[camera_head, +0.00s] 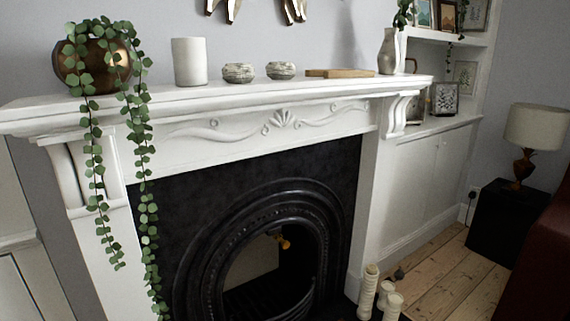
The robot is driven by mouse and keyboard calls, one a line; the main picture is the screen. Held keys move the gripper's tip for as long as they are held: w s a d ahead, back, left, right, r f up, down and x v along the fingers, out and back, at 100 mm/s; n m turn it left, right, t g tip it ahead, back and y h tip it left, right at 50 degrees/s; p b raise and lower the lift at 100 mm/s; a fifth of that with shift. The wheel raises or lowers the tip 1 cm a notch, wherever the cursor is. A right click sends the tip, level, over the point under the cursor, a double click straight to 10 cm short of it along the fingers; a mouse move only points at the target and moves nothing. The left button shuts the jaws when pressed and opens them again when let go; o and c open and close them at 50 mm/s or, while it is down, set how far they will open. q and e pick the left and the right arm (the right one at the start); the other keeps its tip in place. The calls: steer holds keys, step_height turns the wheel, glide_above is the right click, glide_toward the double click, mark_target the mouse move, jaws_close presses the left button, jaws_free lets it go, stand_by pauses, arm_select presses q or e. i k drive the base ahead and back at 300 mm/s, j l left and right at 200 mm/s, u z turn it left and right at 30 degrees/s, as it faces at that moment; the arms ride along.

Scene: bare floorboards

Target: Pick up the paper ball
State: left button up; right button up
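I cannot make out a paper ball in the head view. Neither of my grippers is in view. A small dark object (399,273) lies on the floorboards behind the candles, too small to identify.
A white fireplace mantel (230,98) fills the middle, bearing a trailing plant in a copper pot (68,62), a white cylinder (189,62) and a vase (388,52). Pale candles (368,290) stand beside the hearth. A lamp (537,127) stands on a black side table (497,222). Some floorboards (455,275) are bare.

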mark_target(276, 70)
steer(key=i+l, duration=0.25)
steer(key=i+l+u, duration=0.45)
steer(key=l+u, duration=0.25)
steer(key=l, duration=0.15)
steer(key=i+l+u, duration=0.2)
steer(key=l, duration=0.15)
steer(key=k+j, duration=0.05)
